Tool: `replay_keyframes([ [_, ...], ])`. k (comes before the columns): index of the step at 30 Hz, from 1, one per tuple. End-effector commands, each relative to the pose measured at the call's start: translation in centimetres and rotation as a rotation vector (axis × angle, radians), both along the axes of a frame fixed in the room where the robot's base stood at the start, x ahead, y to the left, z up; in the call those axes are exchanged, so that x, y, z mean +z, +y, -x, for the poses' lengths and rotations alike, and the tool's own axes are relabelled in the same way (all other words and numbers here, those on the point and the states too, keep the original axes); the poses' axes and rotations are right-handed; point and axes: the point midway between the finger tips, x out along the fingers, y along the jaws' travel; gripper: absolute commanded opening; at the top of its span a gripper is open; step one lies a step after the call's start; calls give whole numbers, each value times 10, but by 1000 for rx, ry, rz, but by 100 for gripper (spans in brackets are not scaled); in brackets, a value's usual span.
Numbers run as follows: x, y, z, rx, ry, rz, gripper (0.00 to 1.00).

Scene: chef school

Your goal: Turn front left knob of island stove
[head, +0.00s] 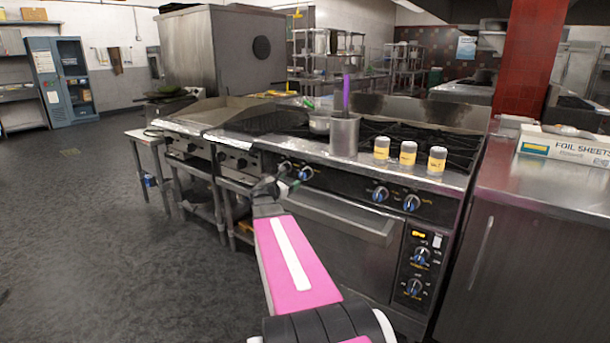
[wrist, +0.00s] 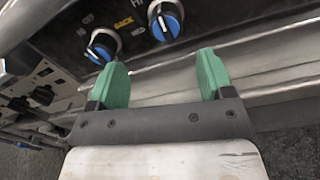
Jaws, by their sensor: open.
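The island stove (head: 345,225) stands ahead, with a dark knob panel along its front. Two blue-faced black knobs sit at the panel's left end: a left one (head: 284,167) and one to its right (head: 305,173). In the wrist view, the left knob (wrist: 102,46) lies just beyond the left fingertip, and the other knob (wrist: 165,20) lies higher, beyond the gap. My gripper (head: 286,188) is open and empty, just in front of the panel's left end. Its two green fingers (wrist: 163,78) stand wide apart. No contact with a knob is clear.
Two more blue knobs (head: 395,198) sit farther right on the panel. The oven handle (head: 335,218) runs below. A metal pot (head: 344,135) and three yellow-labelled shakers (head: 408,153) stand on the stove's front ledge. A griddle unit (head: 213,150) adjoins on the left; the floor (head: 90,220) there is clear.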

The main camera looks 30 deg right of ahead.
Motion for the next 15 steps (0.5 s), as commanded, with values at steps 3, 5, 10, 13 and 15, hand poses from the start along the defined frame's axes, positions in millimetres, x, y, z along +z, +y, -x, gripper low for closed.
replay_keyframes([
  [3, 0, -10, 1, -32, -32, -20, 74],
  [5, 0, -15, -1, -34, -33, -21, 74],
  [10, 0, -40, -12, -34, -32, -20, 74],
  [13, 0, -57, -20, -33, -31, -19, 74],
  [15, 0, -68, -24, -32, -30, -18, 74],
])
